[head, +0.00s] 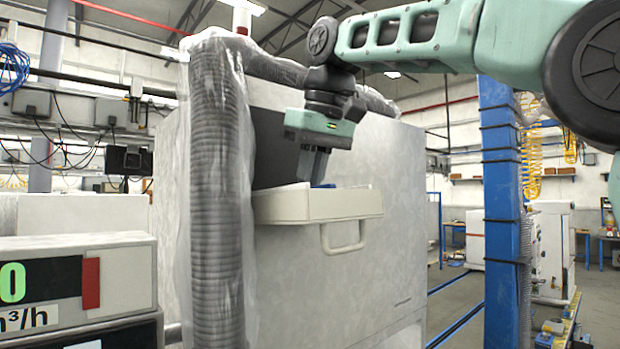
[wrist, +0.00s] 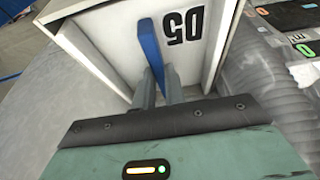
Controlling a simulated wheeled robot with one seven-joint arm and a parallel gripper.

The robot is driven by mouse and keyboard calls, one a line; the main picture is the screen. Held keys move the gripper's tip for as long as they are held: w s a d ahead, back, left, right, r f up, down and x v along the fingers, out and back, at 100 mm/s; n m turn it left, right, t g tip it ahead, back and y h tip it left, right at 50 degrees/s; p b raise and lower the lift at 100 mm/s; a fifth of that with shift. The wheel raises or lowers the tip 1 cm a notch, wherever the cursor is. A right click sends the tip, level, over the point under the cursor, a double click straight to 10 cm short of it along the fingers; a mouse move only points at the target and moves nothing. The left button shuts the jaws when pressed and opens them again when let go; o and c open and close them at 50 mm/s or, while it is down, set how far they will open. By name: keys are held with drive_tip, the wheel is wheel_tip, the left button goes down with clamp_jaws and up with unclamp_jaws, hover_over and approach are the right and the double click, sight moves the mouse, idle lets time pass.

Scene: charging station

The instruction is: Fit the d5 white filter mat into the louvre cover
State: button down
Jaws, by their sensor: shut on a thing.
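The louvre cover (head: 300,207) is a cream, tray-like box with a handle, standing out from the front of a large pale cabinet. In the wrist view its walls (wrist: 92,50) surround the white filter mat (wrist: 192,52), which is marked D5 and appears upside down. A blue pull tab (wrist: 149,48) stands on the mat. My gripper (wrist: 158,76) is shut on this tab, with its fingers reaching down inside the cover. In the head view my gripper (head: 305,170) points down into the cover, and only a bit of blue shows. The mat's lower edge is hidden behind my gripper; I cannot tell how deep it sits.
A ribbed grey hose (head: 217,190) in clear plastic runs down just left of the cover. A display box (head: 75,282) stands at the lower left. A blue post (head: 500,200) stands right of the cabinet (head: 390,255). The space before the cabinet's right part looks free.

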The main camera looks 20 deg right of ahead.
drive_tip(key=c, duration=1.4)
unclamp_jaws()
drive_tip(key=p+v, duration=0.6)
drive_tip(key=v, duration=1.1)
drive_tip(key=shift+r, duration=0.2)
